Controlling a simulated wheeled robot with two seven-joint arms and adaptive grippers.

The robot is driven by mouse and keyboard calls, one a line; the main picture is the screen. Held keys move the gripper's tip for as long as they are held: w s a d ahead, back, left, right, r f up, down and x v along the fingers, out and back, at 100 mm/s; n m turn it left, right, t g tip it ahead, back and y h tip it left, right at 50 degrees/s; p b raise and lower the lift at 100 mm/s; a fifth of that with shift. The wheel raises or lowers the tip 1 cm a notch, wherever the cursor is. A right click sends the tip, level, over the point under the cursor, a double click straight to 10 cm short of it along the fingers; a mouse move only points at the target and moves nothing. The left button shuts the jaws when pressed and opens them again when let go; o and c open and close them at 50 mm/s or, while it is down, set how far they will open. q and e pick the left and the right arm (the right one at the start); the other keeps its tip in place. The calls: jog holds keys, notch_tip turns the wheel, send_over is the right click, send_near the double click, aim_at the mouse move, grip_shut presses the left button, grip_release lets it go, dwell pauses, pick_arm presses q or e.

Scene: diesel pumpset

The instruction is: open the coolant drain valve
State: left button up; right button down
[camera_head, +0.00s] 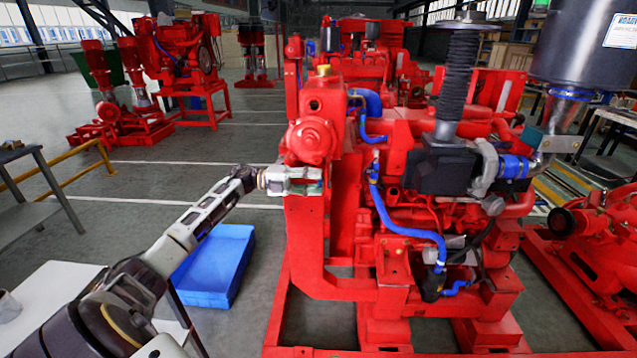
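The red diesel pumpset (335,215) fills the middle of the head view, with blue hoses (405,225) on its side. My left arm comes in from the lower left. My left gripper (300,182) is at the left upright of the pumpset, just below a rounded red housing (312,140). Its fingers overlap the red surface, and I cannot tell whether they touch it or are closed on anything. I cannot make out the coolant drain valve; the gripper may hide it. My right gripper is not in view.
A blue crate (215,265) stands on the floor left of the pumpset. A pale table (60,285) is at the lower left, and a grey bench (30,215) is behind it. Another red machine (600,250) stands at the right.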

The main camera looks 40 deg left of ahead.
pick_arm(q)
jog(key=v, duration=1)
dwell(0.6)
